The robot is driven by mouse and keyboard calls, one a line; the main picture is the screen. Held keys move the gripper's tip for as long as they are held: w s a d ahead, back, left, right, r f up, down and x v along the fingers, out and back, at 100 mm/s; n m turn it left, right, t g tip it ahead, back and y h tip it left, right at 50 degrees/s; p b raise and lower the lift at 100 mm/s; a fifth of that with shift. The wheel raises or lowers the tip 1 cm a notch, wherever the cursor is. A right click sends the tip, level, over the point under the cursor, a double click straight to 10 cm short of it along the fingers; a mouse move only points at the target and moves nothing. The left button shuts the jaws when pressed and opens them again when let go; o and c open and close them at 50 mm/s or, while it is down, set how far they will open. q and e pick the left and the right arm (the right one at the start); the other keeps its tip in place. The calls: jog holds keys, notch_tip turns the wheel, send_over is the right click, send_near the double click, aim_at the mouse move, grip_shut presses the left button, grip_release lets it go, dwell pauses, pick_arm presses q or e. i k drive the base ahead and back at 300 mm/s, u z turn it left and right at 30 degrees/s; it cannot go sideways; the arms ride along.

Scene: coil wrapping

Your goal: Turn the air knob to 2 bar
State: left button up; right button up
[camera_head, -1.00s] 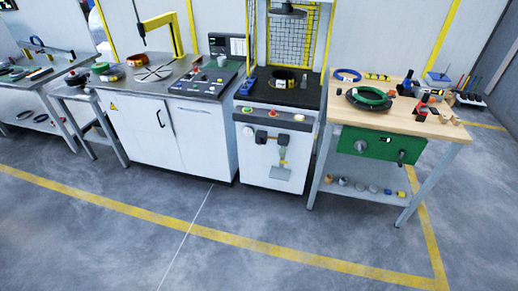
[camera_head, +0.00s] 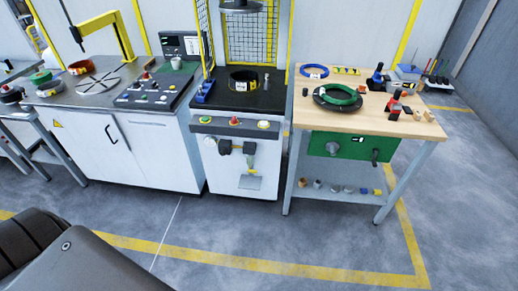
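The white press cabinet (camera_head: 240,175) stands in the middle. Its front carries a dark round fitting (camera_head: 224,147) joined to a second, paler-faced fitting (camera_head: 249,148), with a small yellow part and a grey plate below. These look like the air fittings, but which one is the air knob and any bar reading are too small to tell. Neither gripper is in view. A dark grey part at the lower left looks like my own arm, far in front of the cabinet and apart from it.
A green panel (camera_head: 352,146) with a round grey knob (camera_head: 332,149) and a dark handle hangs under the wooden bench (camera_head: 310,112) on the right. A white cabinet (camera_head: 150,155) with a control panel stands left. The floor (camera_head: 230,225) in front is clear.

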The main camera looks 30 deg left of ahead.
aim_at(223, 151)
jog(key=z, duration=0.05)
jog(key=i, duration=1.3)
jog(key=u, duration=0.6)
